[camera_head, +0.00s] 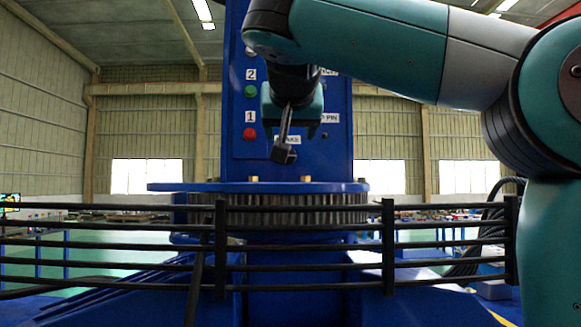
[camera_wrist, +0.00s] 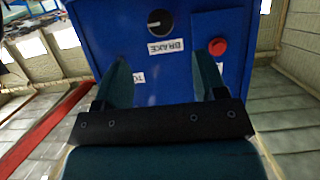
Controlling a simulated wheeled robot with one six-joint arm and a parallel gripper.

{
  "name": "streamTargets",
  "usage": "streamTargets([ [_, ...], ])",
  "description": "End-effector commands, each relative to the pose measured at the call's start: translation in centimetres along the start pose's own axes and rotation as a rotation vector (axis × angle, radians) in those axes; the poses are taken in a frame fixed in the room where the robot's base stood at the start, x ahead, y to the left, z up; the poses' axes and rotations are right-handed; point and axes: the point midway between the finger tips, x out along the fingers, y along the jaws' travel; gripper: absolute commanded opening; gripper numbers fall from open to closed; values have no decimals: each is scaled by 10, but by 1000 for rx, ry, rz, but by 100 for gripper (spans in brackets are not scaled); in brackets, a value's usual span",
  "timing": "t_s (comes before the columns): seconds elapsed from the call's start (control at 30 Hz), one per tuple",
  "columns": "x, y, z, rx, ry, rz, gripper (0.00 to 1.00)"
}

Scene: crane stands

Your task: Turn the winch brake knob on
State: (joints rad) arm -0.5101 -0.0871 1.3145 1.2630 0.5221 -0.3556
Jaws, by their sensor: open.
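The winch brake knob (camera_wrist: 160,22) is a dark round knob with a pale mark across it. It is on the blue panel (camera_wrist: 112,25) at the top of the wrist view, beside an upside-down BRAKE label (camera_wrist: 166,46). My gripper (camera_wrist: 163,62) is open and empty. Its two teal fingers point toward the panel, one on each side of the knob's line in the picture, with the knob beyond the fingertips. In the head view my gripper (camera_head: 292,112) is in front of the blue column (camera_head: 236,70) and hides the knob and part of the BRAKE label (camera_head: 291,139).
A red button (camera_head: 249,134), labelled 1, and a green button (camera_head: 250,91), labelled 2, are on the column's left side. The red button also shows right of the knob in the wrist view (camera_wrist: 217,47). A black railing (camera_head: 300,212) crosses the front, below my arm.

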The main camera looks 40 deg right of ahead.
Motion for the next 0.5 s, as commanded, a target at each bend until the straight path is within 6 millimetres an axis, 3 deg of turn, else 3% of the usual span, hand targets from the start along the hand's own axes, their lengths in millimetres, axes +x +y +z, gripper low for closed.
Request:
streamTargets([
  [0.3,68,2,0,0,-4,6,65],
  [0.5,92,1,0,0,-2,2,65],
])
